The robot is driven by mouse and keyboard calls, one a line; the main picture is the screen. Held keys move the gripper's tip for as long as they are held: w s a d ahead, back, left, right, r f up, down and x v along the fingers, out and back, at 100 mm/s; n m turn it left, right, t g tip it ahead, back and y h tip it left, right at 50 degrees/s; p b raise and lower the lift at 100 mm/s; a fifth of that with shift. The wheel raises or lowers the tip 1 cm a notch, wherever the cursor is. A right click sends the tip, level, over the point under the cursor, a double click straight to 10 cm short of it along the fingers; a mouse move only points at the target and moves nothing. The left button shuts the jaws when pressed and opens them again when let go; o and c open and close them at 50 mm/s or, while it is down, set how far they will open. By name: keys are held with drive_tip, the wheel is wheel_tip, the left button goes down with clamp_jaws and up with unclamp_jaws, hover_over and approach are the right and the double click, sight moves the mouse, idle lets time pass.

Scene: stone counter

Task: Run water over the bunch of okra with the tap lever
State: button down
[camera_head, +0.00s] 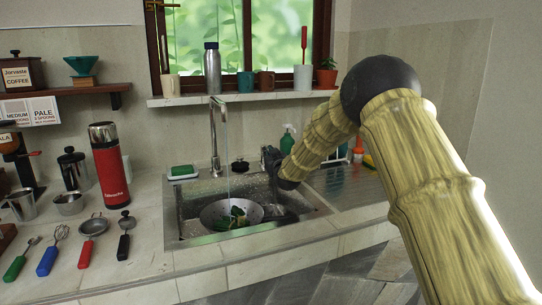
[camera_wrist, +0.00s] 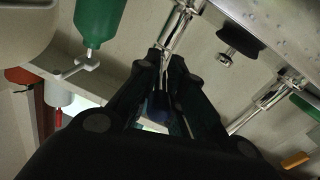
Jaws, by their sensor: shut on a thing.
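The bunch of okra (camera_head: 238,217), green and dark, lies in a round metal bowl (camera_head: 212,217) inside the sink. The tall chrome tap (camera_head: 214,140) stands behind the sink. A thin stream of water (camera_head: 228,160) falls from its spout towards the bowl and okra. My gripper (camera_head: 268,158) is behind the sink, right of the tap. In the wrist view my gripper (camera_wrist: 165,62) is shut on a slim metal rod, the tap lever (camera_wrist: 180,30). The fingers hide part of the lever.
A dark knob-like plug (camera_head: 240,165) sits between tap and gripper. A green soap bottle (camera_head: 287,140) stands close behind my gripper. A green sponge (camera_head: 182,171) lies left of the tap. Utensils and a red flask (camera_head: 110,170) occupy the left counter.

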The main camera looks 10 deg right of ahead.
drive_tip(key=c, duration=1.5)
unclamp_jaws()
drive_tip(key=shift+r, duration=0.15)
drive_tip(key=shift+o, duration=0.2)
drive_tip(key=shift+s, duration=0.15)
drive_tip(key=s, duration=1.1)
drive_tip(key=shift+s+d, duration=0.35)
drive_tip(key=shift+s, duration=0.05)
